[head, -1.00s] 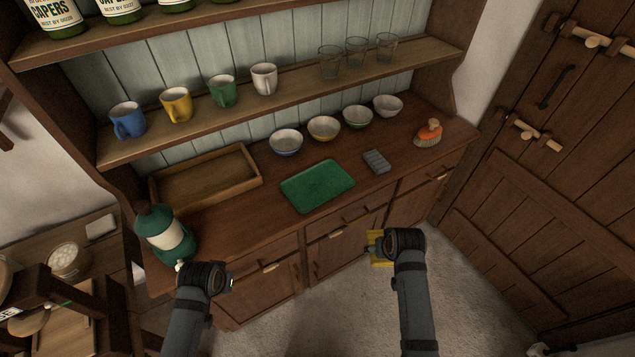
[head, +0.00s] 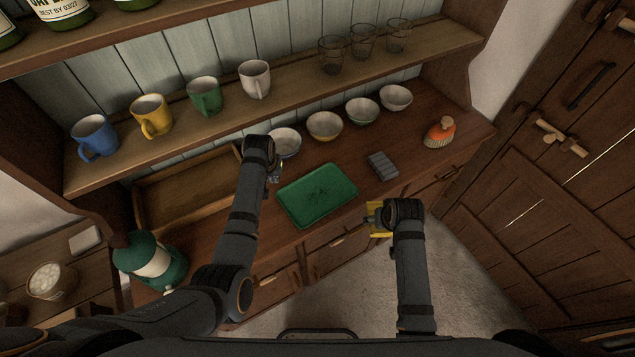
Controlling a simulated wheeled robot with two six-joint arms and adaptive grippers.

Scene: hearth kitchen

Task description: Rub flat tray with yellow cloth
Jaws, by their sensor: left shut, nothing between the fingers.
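The flat green tray (head: 318,195) lies on the wooden counter of the dresser. The yellow cloth (head: 378,224) shows at my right gripper (head: 374,216), in front of the counter's edge and to the right of the tray. The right wrist hides much of the cloth and the fingers, but the cloth appears held. My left gripper (head: 275,173) is over the counter just left of the tray's back left corner, near the blue-rimmed bowl. It is shut and empty, and the wrist partly hides its fingers.
A wooden open box (head: 150,212) and a green lantern (head: 150,262) stand on the left. Several bowls (head: 324,126) line the counter's back. Mugs (head: 204,97) and glasses stand on the shelf above.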

